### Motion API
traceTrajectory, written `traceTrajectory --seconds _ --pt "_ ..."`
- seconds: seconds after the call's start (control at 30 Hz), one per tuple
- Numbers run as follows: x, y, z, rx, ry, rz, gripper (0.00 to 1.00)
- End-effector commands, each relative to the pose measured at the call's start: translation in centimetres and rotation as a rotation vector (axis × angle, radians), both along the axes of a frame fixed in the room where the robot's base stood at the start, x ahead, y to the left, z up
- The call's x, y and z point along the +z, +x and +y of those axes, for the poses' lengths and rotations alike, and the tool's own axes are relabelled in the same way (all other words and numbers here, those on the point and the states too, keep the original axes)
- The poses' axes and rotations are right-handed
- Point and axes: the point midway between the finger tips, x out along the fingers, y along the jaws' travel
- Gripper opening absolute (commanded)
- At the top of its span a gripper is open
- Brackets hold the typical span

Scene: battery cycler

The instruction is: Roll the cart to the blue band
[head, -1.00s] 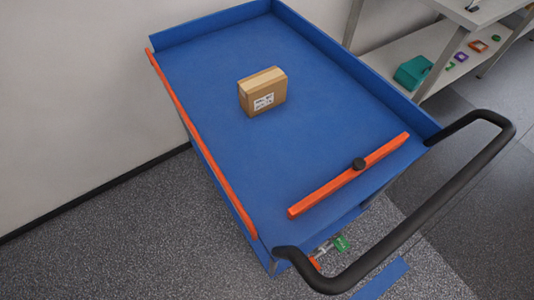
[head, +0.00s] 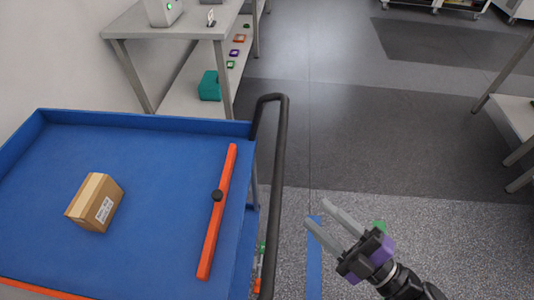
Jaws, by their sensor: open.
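The blue cart (head: 150,165) stands at the left of the head view, with its black push handle (head: 279,190) on its right side. A cardboard box (head: 95,202) with a white label sits on its tray. An orange bar (head: 226,185) with a black knob lies across the tray near the handle. The blue band (head: 314,262) is a strip on the floor just right of the handle. My gripper (head: 321,212) is open and empty, over the floor to the right of the handle and apart from it. It covers part of the band's surroundings.
A grey workbench (head: 190,28) with a lower shelf stands behind the cart, holding a teal box (head: 209,86) and small coloured parts. Another table (head: 515,110) edges in at the right. Open grey floor (head: 390,125) lies between them.

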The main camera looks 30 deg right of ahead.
Motion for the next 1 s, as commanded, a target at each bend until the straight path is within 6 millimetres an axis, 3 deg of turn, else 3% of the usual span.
traceTrajectory --seconds 0.03,0.1,0.3,0.57,1.0 --pt "1.2 1.8 -0.1 0.024 -0.076 -0.049 0.43" --pt "1.6 3.7 -0.1 0.056 -0.183 -0.103 0.43" --pt "1.8 7.7 0.0 0.118 -0.387 -0.189 0.43" --pt "1.7 9.5 0.4 0.140 -0.452 -0.212 0.43" --pt "2.9 14.6 3.5 0.137 -0.448 -0.209 0.43"
